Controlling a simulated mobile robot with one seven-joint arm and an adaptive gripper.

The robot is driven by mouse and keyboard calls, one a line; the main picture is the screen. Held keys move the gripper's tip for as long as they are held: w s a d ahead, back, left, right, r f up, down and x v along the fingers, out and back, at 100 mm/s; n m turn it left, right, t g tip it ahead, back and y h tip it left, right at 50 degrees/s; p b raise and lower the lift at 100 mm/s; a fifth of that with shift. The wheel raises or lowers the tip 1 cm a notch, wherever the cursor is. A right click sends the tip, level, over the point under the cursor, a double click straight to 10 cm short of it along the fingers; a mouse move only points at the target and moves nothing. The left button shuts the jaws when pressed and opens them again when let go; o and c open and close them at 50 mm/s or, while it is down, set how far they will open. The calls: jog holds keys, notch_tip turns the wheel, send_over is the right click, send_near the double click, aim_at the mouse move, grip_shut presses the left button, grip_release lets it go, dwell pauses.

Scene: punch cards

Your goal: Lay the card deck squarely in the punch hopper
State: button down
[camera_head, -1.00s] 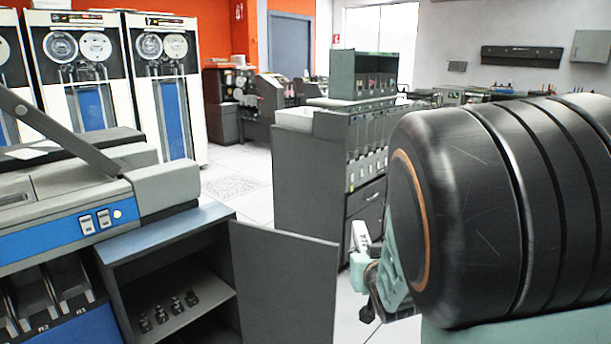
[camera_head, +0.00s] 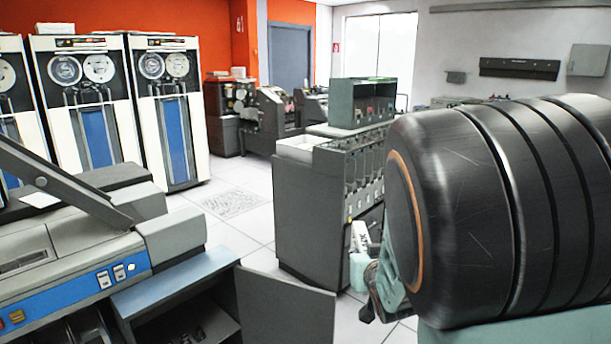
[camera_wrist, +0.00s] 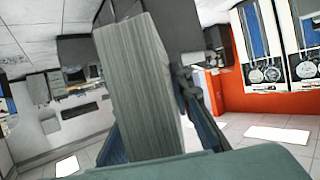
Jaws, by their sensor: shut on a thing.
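The card deck (camera_wrist: 142,85) is a tall grey block with fine lengthwise stripes in the wrist view, slightly tilted. My gripper (camera_wrist: 160,138) is shut on it, with a dark finger on each side. In the head view my gripper (camera_head: 385,285) is low at centre right, partly hidden by my big dark arm link. A pale block shows at its left side; I cannot tell whether it is the deck. A grey and blue card machine (camera_head: 85,285) stands at lower left, apart from my gripper. I cannot clearly make out the punch hopper on it.
A raised grey lid or arm (camera_head: 60,185) slants over the card machine. An open grey cabinet door (camera_head: 285,305) stands between the machine and my gripper. A dark multi-slot cabinet (camera_head: 305,205) is behind my gripper. Tape units (camera_head: 165,110) line the back left. Tiled floor is free between.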

notch_tip(320, 180, up, 15)
jog(key=p, duration=1.3)
